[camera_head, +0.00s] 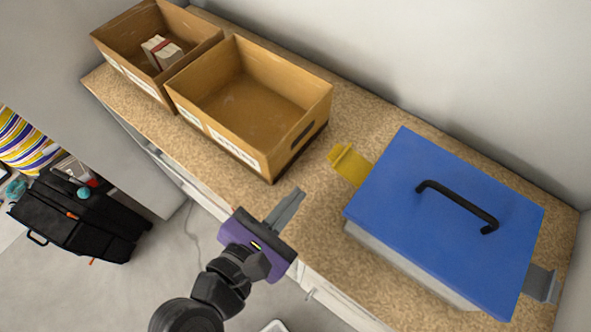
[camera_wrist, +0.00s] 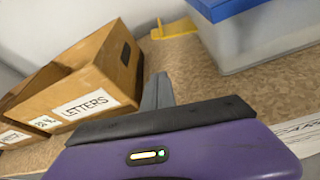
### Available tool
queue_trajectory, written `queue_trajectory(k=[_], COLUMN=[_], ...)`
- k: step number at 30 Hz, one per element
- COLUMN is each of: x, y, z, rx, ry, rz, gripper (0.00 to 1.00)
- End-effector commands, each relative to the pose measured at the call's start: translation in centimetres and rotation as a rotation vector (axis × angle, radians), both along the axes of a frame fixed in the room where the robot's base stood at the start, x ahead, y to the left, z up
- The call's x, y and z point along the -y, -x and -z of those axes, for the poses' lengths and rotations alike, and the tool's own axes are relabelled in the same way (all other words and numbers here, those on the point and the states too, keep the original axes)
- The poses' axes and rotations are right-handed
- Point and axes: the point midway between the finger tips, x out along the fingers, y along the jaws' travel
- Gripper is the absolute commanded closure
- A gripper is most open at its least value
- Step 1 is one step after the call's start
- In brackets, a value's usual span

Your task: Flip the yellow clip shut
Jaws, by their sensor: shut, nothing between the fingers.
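The yellow clip (camera_head: 350,164) sticks out from the left side of the blue-lidded box (camera_head: 420,190), flipped outward and open. It also shows in the wrist view (camera_wrist: 175,29), left of the box (camera_wrist: 262,40). The lid lies on the box and has a black handle (camera_head: 457,206). A grey clip (camera_head: 540,284) shows at the box's right end. My gripper (camera_head: 298,193) is shut and empty, over the counter's front part, left of the box and nearer than the yellow clip. Its fingers also show in the wrist view (camera_wrist: 158,90). It touches neither clip nor box.
An open cardboard box (camera_head: 250,90) stands on the counter left of the clip, labelled "LETTERS" in the wrist view (camera_wrist: 90,105). A second cardboard box (camera_head: 150,45) holding a bundle is farther left. A wall runs behind. Bare counter (camera_head: 318,215) lies between cardboard and blue-lidded box.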

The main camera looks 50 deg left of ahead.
Motion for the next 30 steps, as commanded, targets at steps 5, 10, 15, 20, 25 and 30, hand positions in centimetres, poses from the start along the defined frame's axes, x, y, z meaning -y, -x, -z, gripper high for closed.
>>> queue_trajectory(k=[5,10,15,20,25,30], x=[-0.9,-2.0,-1.9,-1.6,-1.4,-1.4], y=[-3.2,-6.2,-7.2,-7.3,-7.3,-7.3], z=[1.1,2.2,0.6,-0.9,-1.4,-1.4], rx=[0.001,0.001,0.000,0.000,0.000,0.000], ry=[0.001,0.000,-0.002,-0.001,0.000,0.000], rz=[0.003,0.001,0.000,-0.001,-0.001,0.000], gripper=[1.00,1.00,1.00,1.00,1.00,1.00])
